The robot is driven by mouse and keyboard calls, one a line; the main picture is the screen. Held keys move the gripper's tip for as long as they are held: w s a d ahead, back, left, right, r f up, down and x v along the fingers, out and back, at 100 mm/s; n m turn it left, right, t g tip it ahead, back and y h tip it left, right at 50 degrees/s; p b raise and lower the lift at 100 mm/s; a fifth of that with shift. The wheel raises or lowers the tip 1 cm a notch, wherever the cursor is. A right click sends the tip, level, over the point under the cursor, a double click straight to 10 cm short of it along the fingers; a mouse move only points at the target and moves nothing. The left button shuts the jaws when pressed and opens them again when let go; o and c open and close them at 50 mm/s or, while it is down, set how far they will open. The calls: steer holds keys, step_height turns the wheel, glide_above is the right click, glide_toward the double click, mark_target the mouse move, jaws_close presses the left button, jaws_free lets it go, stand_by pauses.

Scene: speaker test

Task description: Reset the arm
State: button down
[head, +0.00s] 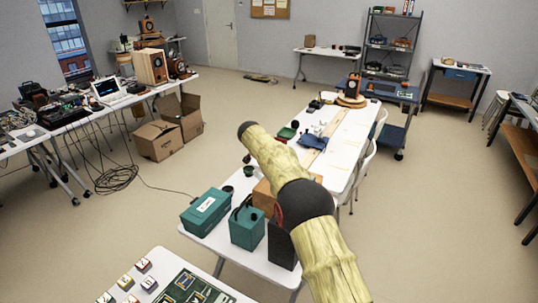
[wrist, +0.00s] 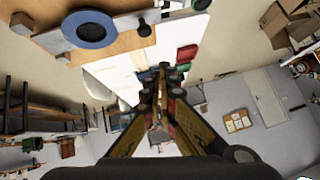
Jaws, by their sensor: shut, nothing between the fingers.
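My gripper (wrist: 163,72) shows in the wrist view, its two fingers drawn together at the tips with nothing between them. Beyond it are the white table top (wrist: 112,70) and a wooden board with a blue ring (wrist: 88,28). A red block (wrist: 187,53) and a green block (wrist: 183,69) lie just beside the fingertips in the picture; I see no contact. In the head view my pale yellow arm rises from the bottom and reaches over the long white table (head: 345,135). The gripper itself cannot be made out there.
Green cases (head: 206,211) and a dark speaker box (head: 282,246) stand on the table's near end, close to my arm. A left bench (head: 60,130) holds electronics. Cardboard boxes (head: 158,140) and loose cables (head: 117,178) lie on the floor.

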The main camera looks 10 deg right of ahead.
steer(key=s+d+r+n+g, duration=0.1)
steer(key=s+d+r, duration=0.1)
steer(key=s+r, duration=0.6)
steer(key=s+d+r+n+y, duration=0.1)
steer(key=s+d+r, duration=0.25)
steer(key=s, duration=0.95)
steer(key=s+d+r+n+g, duration=0.1)
steer(key=s+r+n, duration=0.1)
steer(key=s+r, duration=0.65)
steer(key=s+f+n+y, duration=0.1)
steer(key=s+f, duration=0.4)
steer(key=s, duration=1.4)
steer(key=s+f+n+g+y, duration=0.1)
steer(key=s+f+n, duration=0.2)
steer(key=s, duration=1.6)
step_height(320, 180, down, 3)
steer(key=shift+s+d+r+y, duration=0.2)
steer(key=shift+s+d+y, duration=0.1)
steer(key=shift+d, duration=0.1)
steer(key=shift+w, duration=0.1)
